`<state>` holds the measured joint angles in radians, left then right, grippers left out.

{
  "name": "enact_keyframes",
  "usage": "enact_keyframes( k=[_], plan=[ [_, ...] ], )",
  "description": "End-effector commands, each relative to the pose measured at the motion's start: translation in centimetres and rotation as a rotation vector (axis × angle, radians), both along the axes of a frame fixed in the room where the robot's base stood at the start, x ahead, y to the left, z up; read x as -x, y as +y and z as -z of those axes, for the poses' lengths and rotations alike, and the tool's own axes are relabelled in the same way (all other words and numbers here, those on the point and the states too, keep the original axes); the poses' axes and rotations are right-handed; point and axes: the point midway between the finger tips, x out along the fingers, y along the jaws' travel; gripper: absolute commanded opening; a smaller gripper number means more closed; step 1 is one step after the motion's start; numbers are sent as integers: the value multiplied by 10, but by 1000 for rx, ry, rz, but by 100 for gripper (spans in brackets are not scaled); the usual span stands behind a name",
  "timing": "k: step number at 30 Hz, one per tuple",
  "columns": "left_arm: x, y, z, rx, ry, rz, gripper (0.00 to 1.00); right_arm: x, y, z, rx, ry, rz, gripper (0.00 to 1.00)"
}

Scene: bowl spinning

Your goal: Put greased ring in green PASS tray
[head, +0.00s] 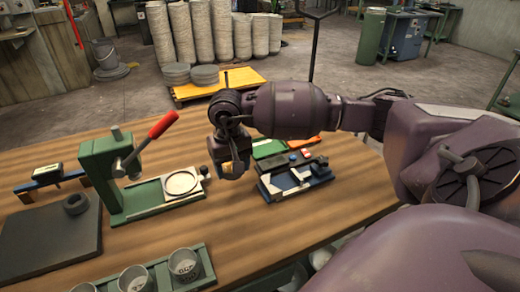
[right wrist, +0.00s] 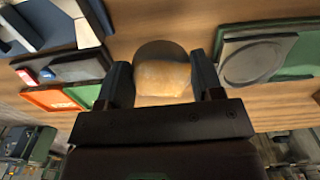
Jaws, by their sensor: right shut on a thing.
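My right gripper (head: 233,165) is above the wooden table, between the green press and the small trays. In the right wrist view its two fingers (right wrist: 161,78) are shut on a curved dark ring with an amber, greasy-looking face (right wrist: 162,80). In the head view the gripper and arm hide most of this ring. The green tray (head: 268,148) lies just right of the gripper, partly behind the arm; it also shows in the right wrist view (right wrist: 84,96). Its lettering is not readable. My left gripper is out of view.
An orange-red tray (head: 303,142) adjoins the green one. A blue-based fixture (head: 296,182) stands nearer. The green press (head: 104,175) with a red lever is at left. A dark ring (head: 75,203) rests on a grey mat (head: 45,245). Cups stand in a front rack (head: 160,272).

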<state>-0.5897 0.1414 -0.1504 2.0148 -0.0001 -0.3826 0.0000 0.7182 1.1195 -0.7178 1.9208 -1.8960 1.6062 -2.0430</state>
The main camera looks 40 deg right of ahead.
Motion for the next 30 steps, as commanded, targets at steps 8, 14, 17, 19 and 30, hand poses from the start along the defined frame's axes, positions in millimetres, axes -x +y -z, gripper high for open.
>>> enact_keyframes(
  k=[8,14,17,19,30],
  plan=[
    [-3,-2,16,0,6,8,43,-56,-115,-69,3,1,301,16],
    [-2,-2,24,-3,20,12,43,-69,-169,-119,2,1,445,16],
    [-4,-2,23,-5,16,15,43,-71,-183,-134,2,3,482,16],
    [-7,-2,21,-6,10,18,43,-71,-189,-140,3,3,497,16],
    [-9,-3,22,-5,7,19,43,-70,-191,-82,2,6,504,16]
  ],
)
